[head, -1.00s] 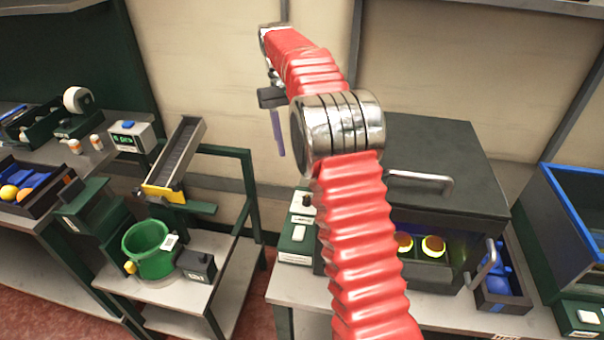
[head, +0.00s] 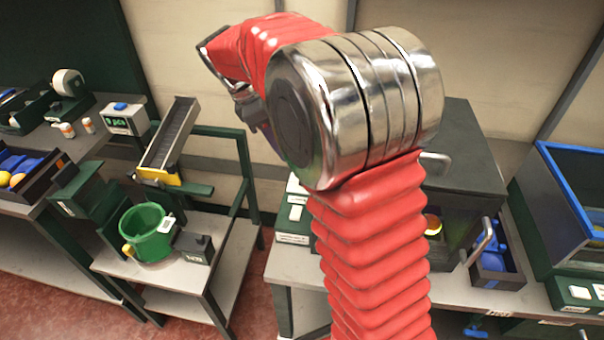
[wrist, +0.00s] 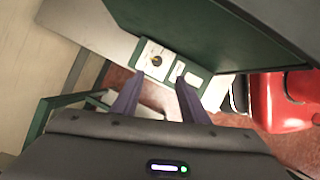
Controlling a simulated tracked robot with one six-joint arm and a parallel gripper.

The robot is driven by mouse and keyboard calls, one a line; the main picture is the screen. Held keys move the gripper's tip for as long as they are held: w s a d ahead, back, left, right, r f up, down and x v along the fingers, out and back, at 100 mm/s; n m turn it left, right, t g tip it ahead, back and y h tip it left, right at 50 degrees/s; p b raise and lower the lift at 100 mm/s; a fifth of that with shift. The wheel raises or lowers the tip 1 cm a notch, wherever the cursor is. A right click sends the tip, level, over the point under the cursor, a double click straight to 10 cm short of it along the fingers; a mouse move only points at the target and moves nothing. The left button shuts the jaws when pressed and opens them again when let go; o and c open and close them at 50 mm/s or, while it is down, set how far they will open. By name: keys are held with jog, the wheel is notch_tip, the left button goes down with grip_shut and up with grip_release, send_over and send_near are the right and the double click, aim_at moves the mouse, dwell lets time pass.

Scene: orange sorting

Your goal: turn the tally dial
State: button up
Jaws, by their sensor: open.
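A dark round knob (wrist: 180,65) sits on a white plate on a small green control box in the wrist view. I take it for the tally dial, though no label is readable. My gripper (wrist: 160,79) is open and empty, its two purple fingers pointing towards the box and apart from the knob. In the head view the control box (head: 293,225) stands on the bench left of the dark cabinet; its knob is hidden or too unclear there. My arm hides most of the gripper in that view.
The dark cabinet (head: 465,150) stands close to the right of the control box. A green bucket (head: 148,240), a sloping chute (head: 170,135) and a counter display (head: 124,118) are at left. A blue-rimmed bin (head: 565,190) is at right.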

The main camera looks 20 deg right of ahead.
jog(key=shift+w+n, duration=0.15)
jog(key=shift+n, duration=0.25)
jog(key=x, duration=1.3)
jog(key=shift+d+f, duration=0.1)
jog(key=shift+f, duration=0.25)
jog(key=shift+c, duration=0.6)
